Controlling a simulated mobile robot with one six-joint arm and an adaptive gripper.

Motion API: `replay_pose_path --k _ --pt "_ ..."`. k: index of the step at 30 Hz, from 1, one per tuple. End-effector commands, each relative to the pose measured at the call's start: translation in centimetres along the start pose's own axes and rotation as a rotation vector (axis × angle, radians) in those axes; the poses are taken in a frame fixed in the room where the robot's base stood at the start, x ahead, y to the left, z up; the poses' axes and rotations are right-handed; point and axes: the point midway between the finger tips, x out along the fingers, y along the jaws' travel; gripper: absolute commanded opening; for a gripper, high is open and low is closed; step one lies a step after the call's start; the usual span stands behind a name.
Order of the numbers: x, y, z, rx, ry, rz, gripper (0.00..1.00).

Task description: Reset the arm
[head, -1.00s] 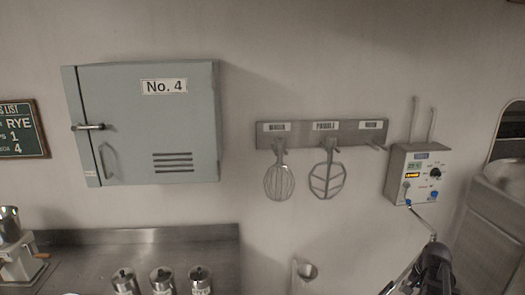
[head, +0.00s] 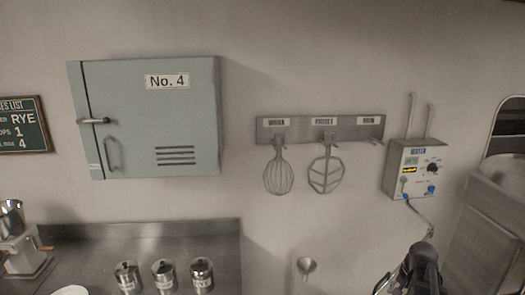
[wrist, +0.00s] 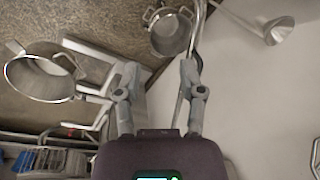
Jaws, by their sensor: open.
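My gripper (wrist: 160,75) is open and empty in the wrist view, its two fingers apart. Past the fingers, a metal pot (wrist: 170,32) with handles shows at the top. In the head view, a dark part of my arm (head: 420,270) shows at the bottom right, below the control box; the fingertips are not clear there.
A grey cabinet marked No. 4 (head: 150,120) hangs on the wall. A rack (head: 300,128) holds a whisk (head: 278,172) and a paddle (head: 326,172). A control box (head: 415,170) is at right. Several canisters (head: 164,276) stand on the steel counter (head: 130,238). A larger pot (wrist: 40,78) shows in the wrist view.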

Motion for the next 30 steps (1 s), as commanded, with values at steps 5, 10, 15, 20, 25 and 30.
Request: replay_pose_path --k 5,10,15,20,25,30 --pt "1.8 -1.6 2.2 -0.071 -0.008 0.015 0.51" --pt "4.0 -3.6 5.3 -0.173 -0.019 0.036 0.51" --pt "6.7 -6.0 9.6 -0.311 -0.033 0.064 0.51" --pt "9.0 -7.8 13.6 -0.444 -0.047 0.091 0.51" --pt "11.4 -9.2 17.9 -0.584 -0.059 0.119 0.51" --pt "13.3 -10.1 21.6 -0.704 -0.068 0.144 0.51"
